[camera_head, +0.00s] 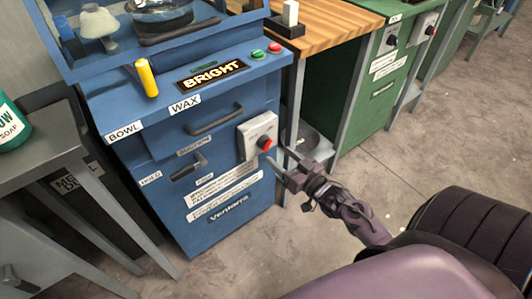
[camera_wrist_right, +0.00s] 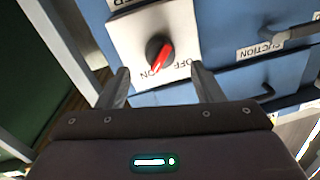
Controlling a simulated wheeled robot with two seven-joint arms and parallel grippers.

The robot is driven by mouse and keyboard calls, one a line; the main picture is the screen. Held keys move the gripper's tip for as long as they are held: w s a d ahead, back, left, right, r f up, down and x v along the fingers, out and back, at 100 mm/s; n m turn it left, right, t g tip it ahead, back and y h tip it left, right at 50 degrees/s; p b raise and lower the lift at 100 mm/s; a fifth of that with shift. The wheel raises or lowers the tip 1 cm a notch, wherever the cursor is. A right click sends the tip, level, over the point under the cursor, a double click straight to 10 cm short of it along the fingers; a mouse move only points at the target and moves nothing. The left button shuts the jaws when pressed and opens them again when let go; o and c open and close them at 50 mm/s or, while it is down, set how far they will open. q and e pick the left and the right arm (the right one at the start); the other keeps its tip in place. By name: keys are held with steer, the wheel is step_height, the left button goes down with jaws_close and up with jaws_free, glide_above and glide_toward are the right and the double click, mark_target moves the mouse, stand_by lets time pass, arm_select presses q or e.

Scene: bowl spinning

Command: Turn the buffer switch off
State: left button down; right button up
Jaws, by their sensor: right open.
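The buffer switch is a pale box (camera_head: 257,137) with a red and black knob (camera_head: 264,143) on the front of the blue machine (camera_head: 234,92). In the right wrist view the knob (camera_wrist_right: 160,52) sits on the pale plate (camera_wrist_right: 126,36). Its red part slants to the lower left, toward the ON label; the OFF label is at the right. My right gripper (camera_head: 279,158) is open and empty, just in front of the box. In the wrist view its fingertips (camera_wrist_right: 160,73) are apart, one on each side below the knob. My left gripper is not in view.
The blue machine has drawer handles (camera_head: 214,120) left of the switch and a yellow-topped lever (camera_head: 147,78) above. A grey table (camera_head: 40,150) stands at the left. A green cabinet (camera_head: 375,105) with another switch stands at the right. The floor (camera_head: 420,150) at right is clear.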

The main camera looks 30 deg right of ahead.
mark_target(269, 147)
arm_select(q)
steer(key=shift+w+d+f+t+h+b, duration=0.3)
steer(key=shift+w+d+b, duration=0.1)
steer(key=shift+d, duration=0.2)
arm_select(e)
steer(key=w, duration=0.3)
steer(key=w+a, duration=0.1)
steer(key=w, duration=0.1)
steer(key=shift+w, duration=0.35)
steer(key=c, duration=1)
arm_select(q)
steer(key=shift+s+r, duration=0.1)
arm_select(e)
steer(key=shift+o, duration=0.2)
